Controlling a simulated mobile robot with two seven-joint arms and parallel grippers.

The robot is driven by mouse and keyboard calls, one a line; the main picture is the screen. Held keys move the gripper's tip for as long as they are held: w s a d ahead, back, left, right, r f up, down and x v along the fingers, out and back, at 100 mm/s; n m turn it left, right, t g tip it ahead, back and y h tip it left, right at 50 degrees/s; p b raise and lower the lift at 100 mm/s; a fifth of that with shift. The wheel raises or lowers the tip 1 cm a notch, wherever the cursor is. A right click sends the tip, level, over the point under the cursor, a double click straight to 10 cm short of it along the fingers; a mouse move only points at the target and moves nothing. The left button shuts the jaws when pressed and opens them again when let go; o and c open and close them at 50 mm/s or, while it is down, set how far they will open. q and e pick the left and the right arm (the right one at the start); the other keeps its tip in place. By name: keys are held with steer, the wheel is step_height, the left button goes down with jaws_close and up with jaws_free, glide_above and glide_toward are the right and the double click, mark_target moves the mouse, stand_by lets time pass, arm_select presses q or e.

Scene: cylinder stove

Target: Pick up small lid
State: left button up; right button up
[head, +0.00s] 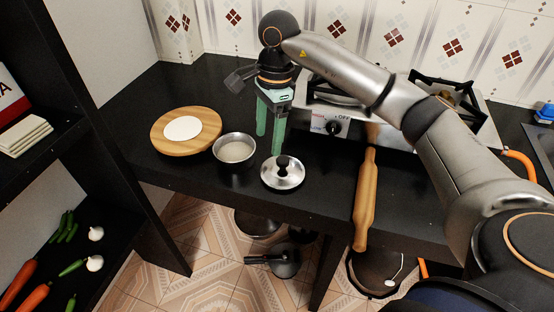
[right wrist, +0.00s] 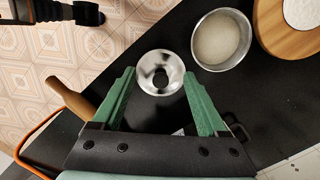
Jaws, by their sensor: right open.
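The small lid (head: 283,173) is shiny metal with a black knob. It lies flat on the black counter, in front of the stove in the head view. My right gripper (head: 269,145) has green fingers pointing down, open and empty, behind the lid and above the counter. In the right wrist view the lid (right wrist: 160,72) appears just beyond and between the two fingertips of the gripper (right wrist: 160,72), and its knob shows dark in the middle. The lid does not appear to be held. My left gripper is not in view.
A metal bowl (head: 235,150) with pale contents stands left of the lid. A round wooden board (head: 160,139) with a white disc lies farther left. A rolling pin (head: 366,200) lies at right, crossing the front edge. The stove (head: 335,125) stands behind.

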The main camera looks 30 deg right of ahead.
steer(key=d+r+h, duration=0.1)
steer(key=d+r, duration=0.1)
steer(key=d, duration=0.1)
glide_above(283, 159)
steer(key=f, duration=0.6)
steer(key=shift+w+a, duration=0.15)
steer(key=shift+a, duration=0.1)
steer(key=shift+d+f, duration=0.2)
steer(key=shift+f, duration=3)
jaws_close()
